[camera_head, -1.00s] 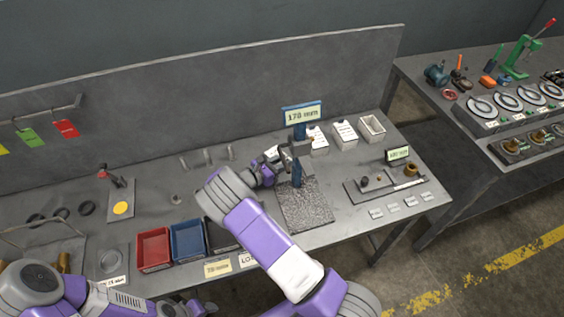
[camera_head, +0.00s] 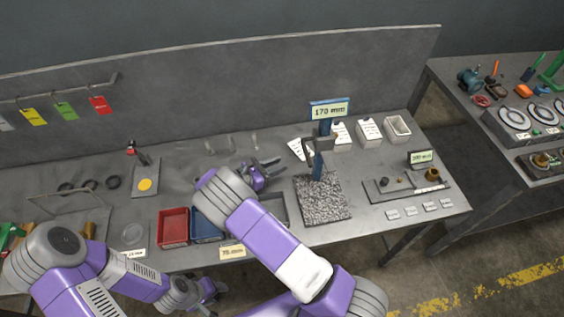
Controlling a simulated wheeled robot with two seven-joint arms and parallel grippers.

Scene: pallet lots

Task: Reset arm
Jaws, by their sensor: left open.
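My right gripper (camera_head: 272,171) is over the bench, left of the blue stand (camera_head: 318,165) that rises from a speckled granite plate (camera_head: 323,205). Its fingers look spread and empty, with a gap to the stand. My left gripper (camera_head: 211,291) is low in front of the bench edge, below the red bin. It is open, small in view and partly hidden by its own wrist. My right forearm crosses in front of the bins and hides part of them.
A red bin (camera_head: 173,228) and a blue bin (camera_head: 205,236) stand at the bench front. White trays (camera_head: 397,129) stand at the back right. A fixture plate (camera_head: 407,190) lies right of the granite. A second bench (camera_head: 470,125) holds gauges.

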